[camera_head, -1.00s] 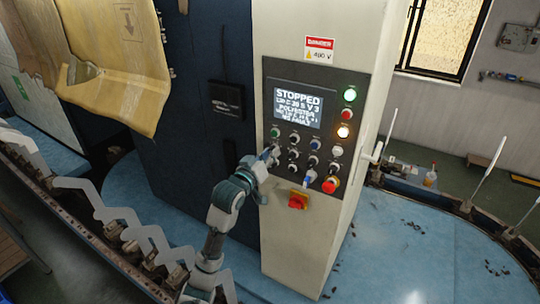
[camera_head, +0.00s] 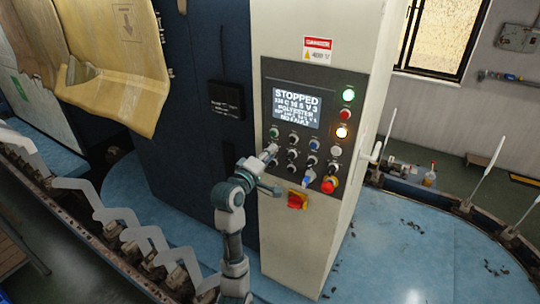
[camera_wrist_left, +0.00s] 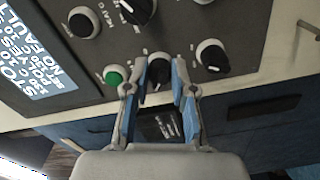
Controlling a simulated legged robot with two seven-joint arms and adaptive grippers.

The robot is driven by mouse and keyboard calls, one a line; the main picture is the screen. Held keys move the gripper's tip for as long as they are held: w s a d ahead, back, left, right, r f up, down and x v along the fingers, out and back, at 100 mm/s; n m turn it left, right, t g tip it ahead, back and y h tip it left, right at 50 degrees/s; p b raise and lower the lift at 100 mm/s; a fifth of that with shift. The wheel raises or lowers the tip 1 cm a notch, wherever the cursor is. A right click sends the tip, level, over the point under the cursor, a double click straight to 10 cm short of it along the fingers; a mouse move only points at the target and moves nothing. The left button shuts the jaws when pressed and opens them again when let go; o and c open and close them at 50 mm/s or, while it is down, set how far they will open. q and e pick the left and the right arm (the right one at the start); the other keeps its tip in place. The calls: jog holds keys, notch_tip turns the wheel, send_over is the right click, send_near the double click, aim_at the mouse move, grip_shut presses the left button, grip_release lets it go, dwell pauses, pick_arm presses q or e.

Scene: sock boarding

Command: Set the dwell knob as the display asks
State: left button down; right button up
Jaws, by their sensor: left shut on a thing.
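My left gripper (camera_head: 270,151) is at the panel's left column, below the green button (camera_head: 275,132). In the left wrist view my left gripper (camera_wrist_left: 162,70) is shut on a black knob (camera_wrist_left: 158,74), one finger on each side. The green button (camera_wrist_left: 113,75) is beside it. The knob's label is unreadable, so I cannot tell whether it is the dwell knob. My right gripper is out of view.
Other knobs (camera_head: 292,154) are close beside the gripper.

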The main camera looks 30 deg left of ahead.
pick_arm(q)
jog(key=shift+n, duration=0.7)
jog(key=shift+f, duration=0.1)
jog(key=c, duration=1)
grip_release()
jog(key=shift+a, duration=0.1)
jog(key=shift+o, duration=0.2)
jog(key=shift+a, duration=0.1)
jog(key=s, duration=1.2)
jog(key=shift+d, duration=0.3)
jog(key=shift+f, duration=0.1)
